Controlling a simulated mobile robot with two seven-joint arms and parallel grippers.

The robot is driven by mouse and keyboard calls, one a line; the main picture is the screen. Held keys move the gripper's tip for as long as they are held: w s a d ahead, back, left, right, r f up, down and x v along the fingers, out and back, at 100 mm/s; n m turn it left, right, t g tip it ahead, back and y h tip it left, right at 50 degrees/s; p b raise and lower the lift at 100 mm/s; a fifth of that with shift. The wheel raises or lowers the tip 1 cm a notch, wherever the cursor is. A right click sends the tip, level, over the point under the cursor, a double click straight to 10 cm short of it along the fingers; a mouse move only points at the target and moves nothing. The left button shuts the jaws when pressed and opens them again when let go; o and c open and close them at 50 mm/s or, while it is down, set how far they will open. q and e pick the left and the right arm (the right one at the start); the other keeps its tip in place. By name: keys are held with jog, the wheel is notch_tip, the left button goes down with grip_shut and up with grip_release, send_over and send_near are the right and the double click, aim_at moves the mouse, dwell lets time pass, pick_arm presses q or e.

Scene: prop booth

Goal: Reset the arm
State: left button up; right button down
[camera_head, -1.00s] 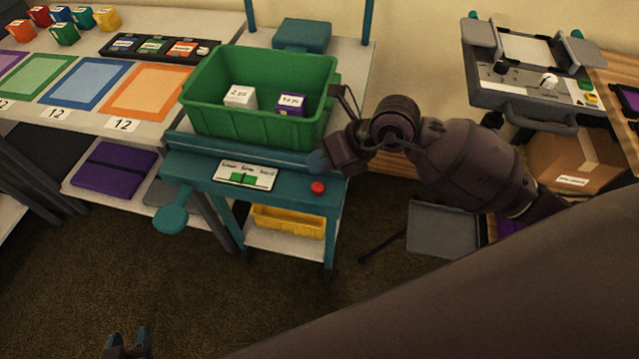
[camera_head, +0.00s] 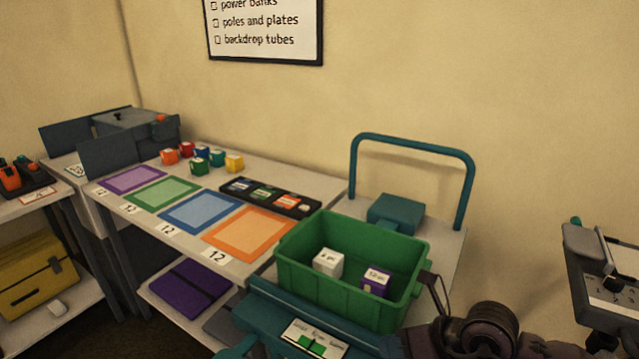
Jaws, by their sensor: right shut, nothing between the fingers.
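My right gripper (camera_head: 436,292) is at the right end of the green crate (camera_head: 345,290), its thin dark fingers shut and empty beside the crate's rim. I cannot tell whether they touch the crate. My right arm (camera_head: 480,328) comes in from the bottom right and is cut off by the picture's lower edge. My left gripper and arm are out of view.
The crate holds a white box (camera_head: 328,263) and a purple box (camera_head: 375,282), and stands on a teal cart (camera_head: 270,312). Left is a table with coloured mats (camera_head: 249,232), a black tray (camera_head: 270,197) and several small cubes (camera_head: 201,158). A grey device (camera_head: 605,285) stands right.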

notch_tip(320, 180, up, 12)
jog(key=w+m+t+y, duration=0.3)
jog(key=m+t+y, duration=0.4)
jog(key=m+t, duration=0.3)
jog(key=s+d+f+m+t+h+p, duration=0.1)
jog(key=s+d+f+m+h, duration=0.1)
jog(key=d+f+m+h, duration=0.65)
jog(key=s+d+f+m+t+h+p, duration=0.15)
jog(key=f+m+h, duration=0.4)
jog(key=m, duration=0.75)
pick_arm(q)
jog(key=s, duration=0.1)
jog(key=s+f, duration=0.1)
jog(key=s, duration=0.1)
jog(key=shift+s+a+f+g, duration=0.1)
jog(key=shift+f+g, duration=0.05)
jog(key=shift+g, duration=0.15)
pick_arm(e)
jog(key=s+d+f+m+g+h, duration=0.1)
jog(key=s+f+m+g, duration=0.2)
jog(key=s+f, duration=0.3)
jog(key=s+d+f+m+g, duration=0.2)
jog(key=s+f, duration=0.5)
jog(key=s, duration=0.5)
jog(key=shift+s+m+g+h, duration=0.35)
jog(key=shift+m+g, duration=0.3)
jog(key=shift+m, duration=0.3)
